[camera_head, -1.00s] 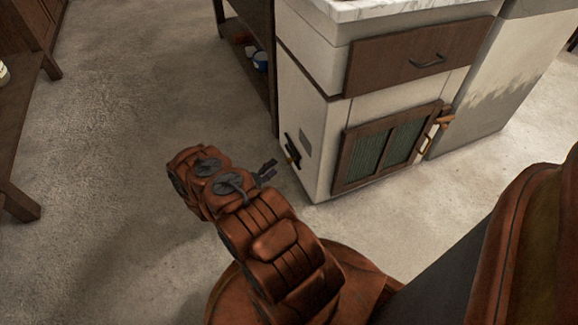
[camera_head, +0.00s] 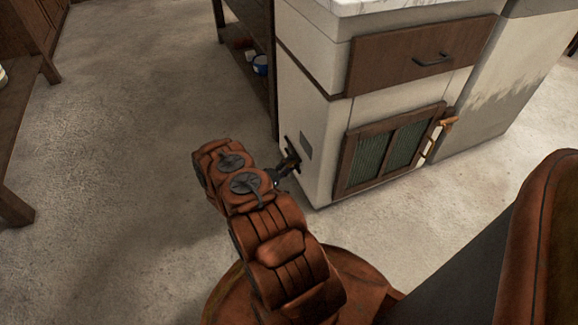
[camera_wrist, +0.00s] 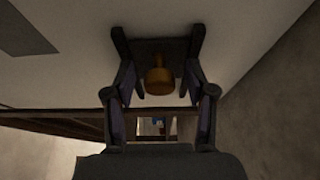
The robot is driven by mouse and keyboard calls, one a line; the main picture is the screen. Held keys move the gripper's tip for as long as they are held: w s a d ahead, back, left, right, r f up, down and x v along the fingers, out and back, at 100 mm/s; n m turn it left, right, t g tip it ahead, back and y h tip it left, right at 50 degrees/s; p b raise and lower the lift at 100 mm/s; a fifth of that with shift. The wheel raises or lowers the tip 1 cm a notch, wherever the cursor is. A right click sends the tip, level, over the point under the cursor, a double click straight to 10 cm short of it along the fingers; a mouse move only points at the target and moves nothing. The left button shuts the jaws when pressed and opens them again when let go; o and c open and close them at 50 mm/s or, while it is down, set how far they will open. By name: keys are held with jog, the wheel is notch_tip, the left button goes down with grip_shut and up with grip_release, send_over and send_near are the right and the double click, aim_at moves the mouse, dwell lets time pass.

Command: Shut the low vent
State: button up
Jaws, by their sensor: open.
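The low vent appears as a dark plate (camera_wrist: 158,47) with a brass knob (camera_wrist: 159,82), low on the cabinet's pale side wall. In the head view the vent (camera_head: 288,146) is a small dark strip near the floor, partly covered by my gripper (camera_head: 287,167). In the wrist view my gripper (camera_wrist: 158,60) is open, with one finger on each side of the knob. I see no clear contact with the knob. I cannot tell how far open the vent is.
A grey square patch (camera_head: 306,146) is on the same wall. Around the corner is a front with a green-panelled door (camera_head: 388,157) and an orange-brown handle (camera_head: 446,122). A dark shelf unit (camera_head: 245,70) stands to the left. The floor (camera_head: 130,130) left of my arm is clear.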

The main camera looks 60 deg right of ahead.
grip_shut()
dwell(0.6)
